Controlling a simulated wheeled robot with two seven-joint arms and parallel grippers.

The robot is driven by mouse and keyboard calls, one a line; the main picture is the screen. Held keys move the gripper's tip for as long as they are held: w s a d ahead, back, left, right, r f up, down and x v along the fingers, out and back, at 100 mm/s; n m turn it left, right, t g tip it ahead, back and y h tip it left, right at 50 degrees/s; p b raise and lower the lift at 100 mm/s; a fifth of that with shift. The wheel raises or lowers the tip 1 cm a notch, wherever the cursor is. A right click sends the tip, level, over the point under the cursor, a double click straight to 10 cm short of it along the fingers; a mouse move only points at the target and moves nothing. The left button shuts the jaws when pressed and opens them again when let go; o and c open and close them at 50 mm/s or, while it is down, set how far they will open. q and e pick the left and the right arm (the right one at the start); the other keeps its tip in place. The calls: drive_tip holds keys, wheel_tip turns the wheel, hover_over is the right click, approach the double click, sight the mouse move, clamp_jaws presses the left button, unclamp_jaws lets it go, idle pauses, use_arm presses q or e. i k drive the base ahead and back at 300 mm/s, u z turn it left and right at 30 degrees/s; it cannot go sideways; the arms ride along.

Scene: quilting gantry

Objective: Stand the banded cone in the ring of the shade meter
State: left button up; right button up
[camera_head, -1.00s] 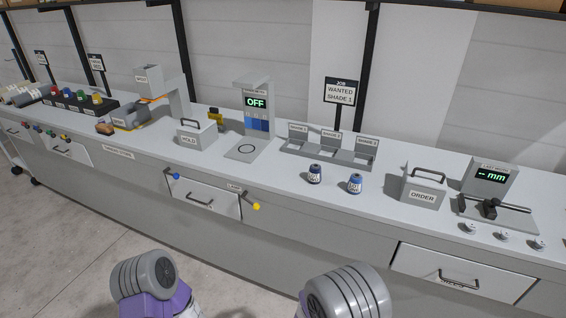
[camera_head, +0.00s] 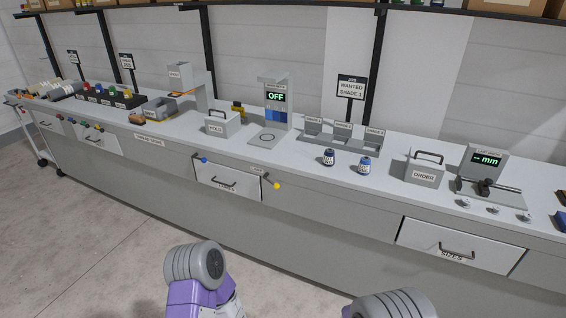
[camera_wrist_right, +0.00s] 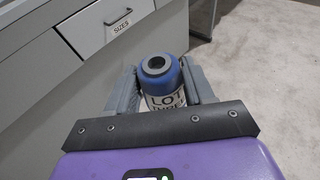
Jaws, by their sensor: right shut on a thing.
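The shade meter (camera_head: 276,96) stands on the bench, its display reading OFF. A dark ring (camera_head: 267,138) is marked on its base plate, and nothing stands in it. Two more labelled cones stand on the bench: a dark blue one (camera_head: 328,158) and a lighter blue one (camera_head: 364,166). In the head view neither gripper shows, only parts of my arms.
A three-bay shade rack (camera_head: 340,137) stands behind the two bench cones, right of the meter. A HOLD box (camera_head: 217,124) is left of the meter. An ORDER box (camera_head: 424,171) and a gauge (camera_head: 487,162) are further right. Drawers line the bench front; floor before it is clear.

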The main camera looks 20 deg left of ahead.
sight(267, 137)
drive_tip(key=u, duration=0.8)
drive_tip(key=i, duration=0.7)
drive_tip(key=u, duration=0.55)
